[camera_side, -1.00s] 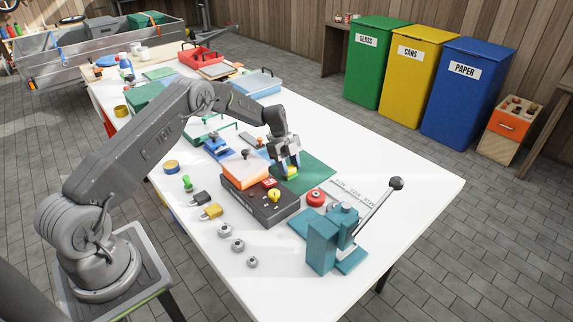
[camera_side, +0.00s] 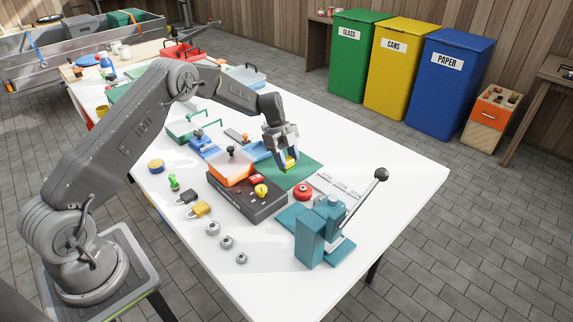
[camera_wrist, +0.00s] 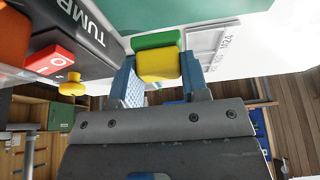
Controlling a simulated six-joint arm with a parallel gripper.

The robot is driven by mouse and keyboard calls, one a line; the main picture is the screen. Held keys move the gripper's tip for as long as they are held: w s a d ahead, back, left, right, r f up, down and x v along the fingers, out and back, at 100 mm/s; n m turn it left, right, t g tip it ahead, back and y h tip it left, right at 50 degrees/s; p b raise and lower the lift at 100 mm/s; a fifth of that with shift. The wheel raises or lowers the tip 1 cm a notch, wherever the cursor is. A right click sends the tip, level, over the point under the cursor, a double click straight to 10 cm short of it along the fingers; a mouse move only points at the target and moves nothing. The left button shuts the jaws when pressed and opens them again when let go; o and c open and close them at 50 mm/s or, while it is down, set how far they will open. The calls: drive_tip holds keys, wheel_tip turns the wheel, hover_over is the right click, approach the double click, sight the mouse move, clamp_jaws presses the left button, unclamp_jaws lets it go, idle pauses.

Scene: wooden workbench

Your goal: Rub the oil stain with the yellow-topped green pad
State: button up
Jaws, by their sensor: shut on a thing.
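My gripper (camera_side: 283,150) is shut on the yellow-topped green pad (camera_side: 291,164), over the green mat (camera_side: 302,177). In the wrist view the pad's yellow top (camera_wrist: 158,66) sits between the blue fingers, with its green part (camera_wrist: 157,40) beyond. The green mat (camera_wrist: 205,14) fills the top of that view. I cannot tell whether the pad touches the mat. No oil stain can be made out; the gripper and pad may hide it.
A red button (camera_side: 303,192) and a teal lever press (camera_side: 325,232) stand nearer the front. The white table is clear at right.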

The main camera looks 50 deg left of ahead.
drive_tip(key=shift+r, duration=1.8)
